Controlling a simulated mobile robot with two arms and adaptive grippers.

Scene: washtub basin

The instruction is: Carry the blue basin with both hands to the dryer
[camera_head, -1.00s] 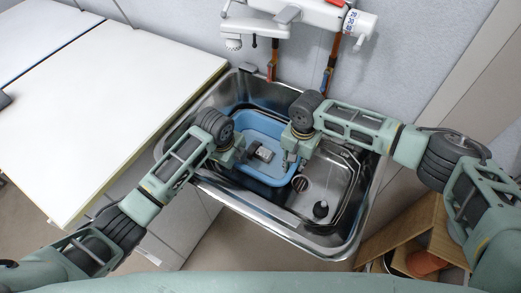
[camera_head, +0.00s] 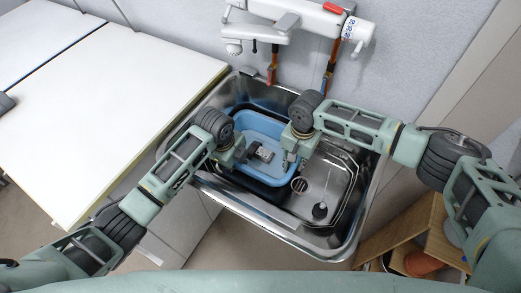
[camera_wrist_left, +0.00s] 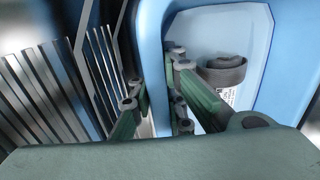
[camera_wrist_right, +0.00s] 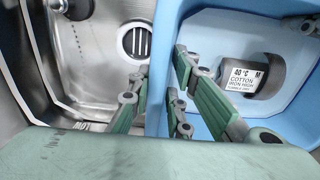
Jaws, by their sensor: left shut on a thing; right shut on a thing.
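The blue basin (camera_head: 262,124) is within the metal sink's outline in the head view. A grey rolled cloth with a white label (camera_head: 264,154) lies inside it; the label also shows in the right wrist view (camera_wrist_right: 243,76). My left gripper (camera_head: 230,160) is shut on the basin's left wall, which runs between its fingers (camera_wrist_left: 156,95) in the left wrist view. My right gripper (camera_head: 290,158) is shut on the opposite wall, between its fingers (camera_wrist_right: 158,95) in the right wrist view. The basin looks roughly level. Its underside is hidden. I cannot identify a dryer in view.
The metal sink (camera_head: 345,225) surrounds the basin, with a drain (camera_head: 299,185) and a black object (camera_head: 320,210) at right. A white faucet unit (camera_head: 300,18) hangs behind. A white table (camera_head: 110,110) stands at left. A wooden shelf (camera_head: 425,235) stands at lower right.

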